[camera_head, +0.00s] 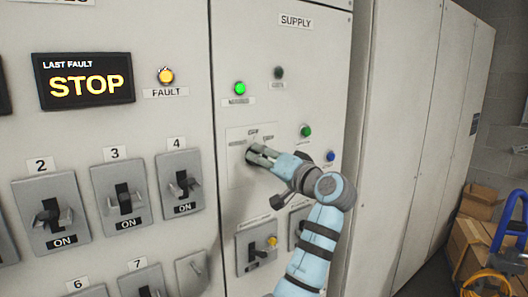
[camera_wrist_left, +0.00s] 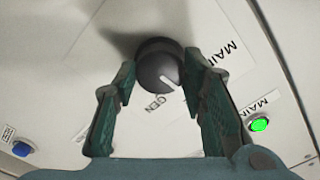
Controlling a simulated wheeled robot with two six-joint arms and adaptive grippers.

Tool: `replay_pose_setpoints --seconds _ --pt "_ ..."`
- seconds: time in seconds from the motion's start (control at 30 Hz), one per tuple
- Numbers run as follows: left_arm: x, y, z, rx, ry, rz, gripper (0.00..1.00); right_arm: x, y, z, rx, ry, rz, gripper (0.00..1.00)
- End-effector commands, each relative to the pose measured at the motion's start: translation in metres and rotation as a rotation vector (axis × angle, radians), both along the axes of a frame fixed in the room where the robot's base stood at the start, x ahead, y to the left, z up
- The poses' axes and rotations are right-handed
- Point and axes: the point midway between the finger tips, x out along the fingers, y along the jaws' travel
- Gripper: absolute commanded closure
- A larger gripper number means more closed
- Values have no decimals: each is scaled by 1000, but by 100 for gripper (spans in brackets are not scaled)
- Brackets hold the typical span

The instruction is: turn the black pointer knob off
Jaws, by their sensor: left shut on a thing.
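The black pointer knob (camera_wrist_left: 158,62) is round and dark, with a white pointer line on its face. In the left wrist view the line points down and to the right, between the GEN label (camera_wrist_left: 155,104) and a MAIN label. My left gripper (camera_wrist_left: 160,72) has one finger on each side of the knob and is shut on it. In the head view the left gripper (camera_head: 254,154) is up against the SUPPLY panel and hides most of the knob. Small labels (camera_head: 253,132) sit above it. My right gripper is not in view.
The panel has a lit green lamp (camera_head: 240,88), a green button (camera_head: 305,131) and a blue button (camera_head: 330,156). Cardboard boxes (camera_head: 474,243) stand at far right.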

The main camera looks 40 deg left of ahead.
Motion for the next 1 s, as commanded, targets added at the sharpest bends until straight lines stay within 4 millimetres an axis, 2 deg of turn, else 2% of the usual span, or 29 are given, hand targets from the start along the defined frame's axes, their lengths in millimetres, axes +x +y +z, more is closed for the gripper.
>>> replay_pose_setpoints --seconds 0.23,0.73,0.77,0.8,0.9,1.0 --pt "0 0 1 25 84 0 90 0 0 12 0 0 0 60" --pt "0 0 0 33 106 0 90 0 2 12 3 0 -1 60" --pt "0 0 0 33 106 -1 60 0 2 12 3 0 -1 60" --pt "0 0 0 33 106 -1 54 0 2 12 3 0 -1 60" --pt "0 0 0 33 106 -1 41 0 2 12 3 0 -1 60" --pt "0 0 0 33 106 -1 41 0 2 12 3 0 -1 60"
